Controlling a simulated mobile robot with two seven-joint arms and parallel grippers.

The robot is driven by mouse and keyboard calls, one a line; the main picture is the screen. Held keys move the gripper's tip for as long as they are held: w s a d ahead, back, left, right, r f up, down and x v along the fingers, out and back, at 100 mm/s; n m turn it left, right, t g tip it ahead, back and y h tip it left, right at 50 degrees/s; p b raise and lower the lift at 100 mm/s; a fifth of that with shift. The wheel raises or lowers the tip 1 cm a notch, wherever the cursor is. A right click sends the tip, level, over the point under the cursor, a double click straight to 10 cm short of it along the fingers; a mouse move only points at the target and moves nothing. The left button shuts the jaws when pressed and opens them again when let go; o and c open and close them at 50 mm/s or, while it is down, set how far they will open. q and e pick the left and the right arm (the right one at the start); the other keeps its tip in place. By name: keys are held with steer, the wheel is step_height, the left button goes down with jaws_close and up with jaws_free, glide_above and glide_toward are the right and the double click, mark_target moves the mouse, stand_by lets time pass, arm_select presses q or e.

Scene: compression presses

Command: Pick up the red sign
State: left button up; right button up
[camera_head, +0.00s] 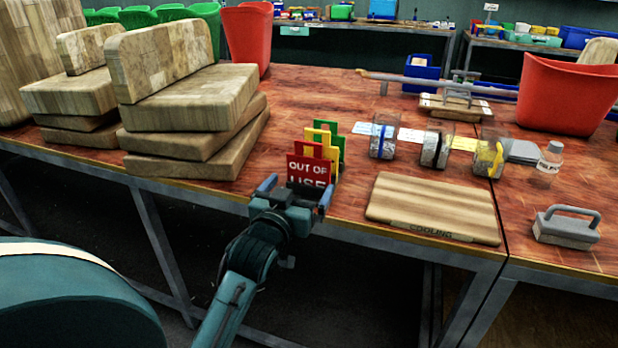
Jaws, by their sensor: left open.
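The red sign (309,170) stands upright near the table's front edge and bears the white words "OUT OF USE". Yellow signs (321,137) and a green sign (339,142) stand close behind it. My left gripper (296,190) comes up from below, over the table edge, with its blue-tipped fingers apart on either side of the red sign's lower part. The fingers hide part of the sign's bottom. I cannot tell whether either finger touches it. My right gripper is not in view.
Stacked wooden blocks (190,110) rise at the left. A wooden board marked "COOLING" (432,205) lies right of the signs. Clear jars (383,137), a grey-handled block (567,227) and a red bin (567,95) stand farther right. Bare table shows around the signs.

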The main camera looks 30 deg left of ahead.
mark_target(308, 172)
arm_select(q)
steer(key=b+x, duration=0.1)
steer(key=x, duration=0.8)
steer(key=shift+a+f, duration=0.1)
steer(key=shift+c, duration=0.2)
steer(key=c, duration=0.7)
